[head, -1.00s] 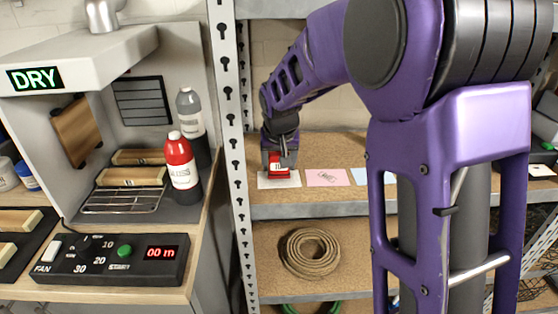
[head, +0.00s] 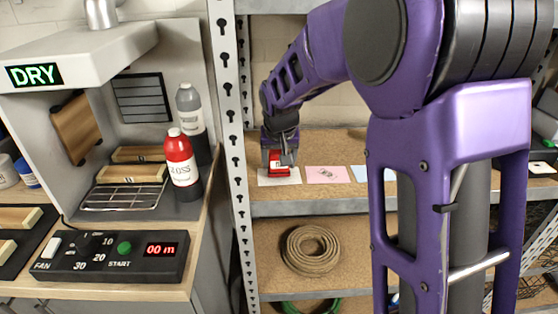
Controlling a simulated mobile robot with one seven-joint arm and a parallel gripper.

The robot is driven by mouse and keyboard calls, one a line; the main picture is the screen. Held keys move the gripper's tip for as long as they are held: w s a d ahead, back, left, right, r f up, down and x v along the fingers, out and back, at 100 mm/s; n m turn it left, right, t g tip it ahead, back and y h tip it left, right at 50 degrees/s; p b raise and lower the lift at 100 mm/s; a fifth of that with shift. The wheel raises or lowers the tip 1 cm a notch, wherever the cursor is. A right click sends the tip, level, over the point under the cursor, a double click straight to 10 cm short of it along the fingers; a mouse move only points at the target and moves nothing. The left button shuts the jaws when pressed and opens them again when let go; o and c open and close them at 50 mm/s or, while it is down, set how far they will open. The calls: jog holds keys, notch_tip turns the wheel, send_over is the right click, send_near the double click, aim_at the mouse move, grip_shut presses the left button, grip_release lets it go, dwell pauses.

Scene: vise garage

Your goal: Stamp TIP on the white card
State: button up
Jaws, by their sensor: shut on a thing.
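The white card (head: 264,178) lies flat on the upper shelf board, at the left end of a row of cards. My gripper (head: 278,161) points down over it, shut on a small red stamp (head: 278,170). The stamp is at the card's middle and covers part of it. I cannot tell whether its underside touches the card. Any mark beneath the stamp is hidden.
A pink card (head: 326,175) and a light blue card (head: 361,173) lie to the right on the shelf (head: 310,205). A perforated metal post (head: 234,130) stands close on the left. A coiled strap (head: 311,249) lies on the shelf below. A red bottle (head: 181,165) stands on the bench.

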jog(key=shift+s+f+b, duration=0.1)
jog(key=shift+f+b, duration=0.3)
jog(key=shift+f, duration=0.15)
dwell(1.1)
jog(key=shift+r, duration=0.1)
jog(key=shift+r+p, duration=2.45)
jog(key=shift+r, duration=1.05)
